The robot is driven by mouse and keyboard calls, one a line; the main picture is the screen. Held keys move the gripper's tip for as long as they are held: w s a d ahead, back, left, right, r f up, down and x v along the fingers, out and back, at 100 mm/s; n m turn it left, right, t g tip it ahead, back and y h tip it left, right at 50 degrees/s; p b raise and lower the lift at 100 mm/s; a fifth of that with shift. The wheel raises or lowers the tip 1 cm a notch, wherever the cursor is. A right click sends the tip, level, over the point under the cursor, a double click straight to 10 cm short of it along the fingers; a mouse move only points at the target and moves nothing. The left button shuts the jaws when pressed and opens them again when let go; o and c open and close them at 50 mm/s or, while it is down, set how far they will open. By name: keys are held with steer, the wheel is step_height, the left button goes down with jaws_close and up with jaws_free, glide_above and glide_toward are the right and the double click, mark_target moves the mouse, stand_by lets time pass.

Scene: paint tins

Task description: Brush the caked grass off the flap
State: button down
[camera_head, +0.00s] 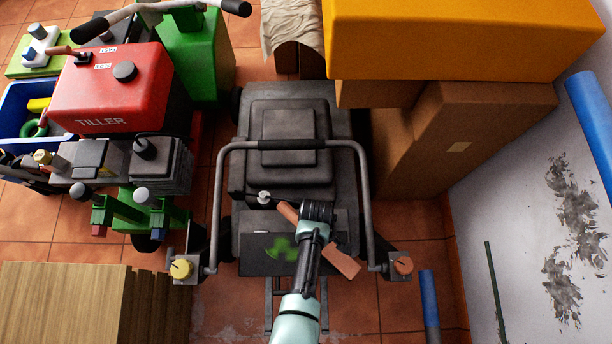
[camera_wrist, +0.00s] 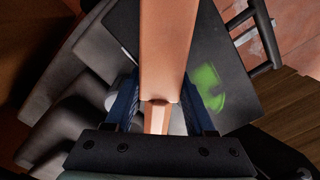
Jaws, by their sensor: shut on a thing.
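The flap (camera_head: 255,264) is a dark flat plate at the rear of the grey mower, below its handlebar. A bright green patch of caked grass (camera_head: 281,250) lies on it; it also shows in the wrist view (camera_wrist: 208,88), right of the held tool. My gripper (camera_head: 317,212) is over the flap, with its blue fingers shut on an orange-brown brush (camera_wrist: 168,45). In the head view the brush (camera_head: 342,259) slants past both sides of my wrist, right of the green patch. Its bristles cannot be made out, nor whether it touches the flap.
The mower's handlebar (camera_head: 220,200) arches around my arm. A red tiller (camera_head: 110,90) and blue crate (camera_head: 15,105) stand left. Cardboard boxes (camera_head: 485,120) and an orange box (camera_head: 460,35) are at right. A wooden block (camera_head: 60,305) is front left.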

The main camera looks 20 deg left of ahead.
steer(key=shift+s+d+r+p, duration=0.15)
steer(key=shift+s+d+p, duration=0.1)
steer(key=shift+s+p, duration=0.25)
steer(key=shift+s+a+f, duration=0.1)
steer(key=shift+s+a, duration=0.15)
steer(key=shift+a, duration=0.55)
steer(key=shift+s+a+f, duration=0.1)
steer(key=shift+s+a, duration=0.1)
steer(key=shift+a, duration=0.6)
steer(key=shift+s+a, duration=0.2)
steer(key=shift+a, duration=0.5)
steer(key=shift+s+a, duration=0.2)
steer(key=shift+a, duration=0.45)
steer(key=shift+s+a, duration=0.2)
steer(key=shift+a, duration=0.5)
steer(key=shift+s+a, duration=0.25)
steer(key=shift+a, duration=0.45)
steer(key=shift+s+a, duration=0.3)
steer(key=shift+a, duration=0.35)
steer(key=shift+s+a, duration=0.25)
steer(key=shift+a, duration=0.45)
steer(key=shift+s+a+r, duration=0.1)
steer(key=shift+s+a, duration=0.1)
steer(key=shift+a, duration=0.55)
steer(key=shift+s+a, duration=0.25)
steer(key=shift+a, duration=0.55)
steer(key=shift+s+a+r, duration=0.1)
steer(key=shift+s+a, duration=0.1)
steer(key=shift+a, duration=0.55)
steer(key=shift+f, duration=0.2)
